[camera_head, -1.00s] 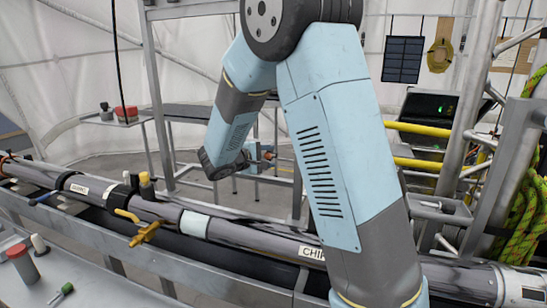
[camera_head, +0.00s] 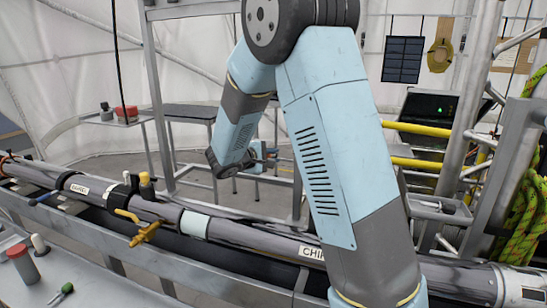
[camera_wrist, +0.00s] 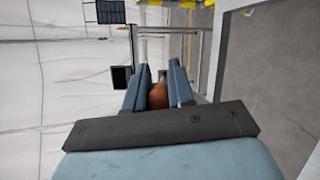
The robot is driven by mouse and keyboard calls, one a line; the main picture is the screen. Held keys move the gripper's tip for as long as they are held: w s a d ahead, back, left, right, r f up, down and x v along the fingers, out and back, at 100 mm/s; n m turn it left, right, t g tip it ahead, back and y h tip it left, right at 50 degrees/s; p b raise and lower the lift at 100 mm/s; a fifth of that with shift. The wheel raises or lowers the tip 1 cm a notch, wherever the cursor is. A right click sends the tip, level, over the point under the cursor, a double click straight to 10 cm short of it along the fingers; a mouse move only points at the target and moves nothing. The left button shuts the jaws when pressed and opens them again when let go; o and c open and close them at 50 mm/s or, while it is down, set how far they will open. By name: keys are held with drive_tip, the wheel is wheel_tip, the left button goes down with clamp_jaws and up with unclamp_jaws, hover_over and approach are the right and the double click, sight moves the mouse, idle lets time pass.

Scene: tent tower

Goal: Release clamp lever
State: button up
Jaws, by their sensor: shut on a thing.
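My gripper (camera_head: 270,154) is up behind the long pipe, near the middle of the head view. In the wrist view its blue fingers (camera_wrist: 158,82) are shut on a rounded brown knob (camera_wrist: 158,96). The knob's lower part is hidden by the gripper body, and I cannot tell whether it belongs to the clamp lever. A yellow lever handle (camera_head: 145,234) sits on the front of the pipe, left of and nearer than my gripper. My gripper is apart from it.
The grey pipe (camera_head: 250,234) runs across the front on a metal rail. A frame post (camera_head: 155,90) stands left of my gripper, with yellow bars (camera_head: 418,163) at right. A small table (camera_head: 115,119) stands behind at left. Green rope (camera_head: 525,190) hangs at far right.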

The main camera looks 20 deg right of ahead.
drive_tip(key=shift+s+f, duration=0.1)
clamp_jaws()
idle(0.3)
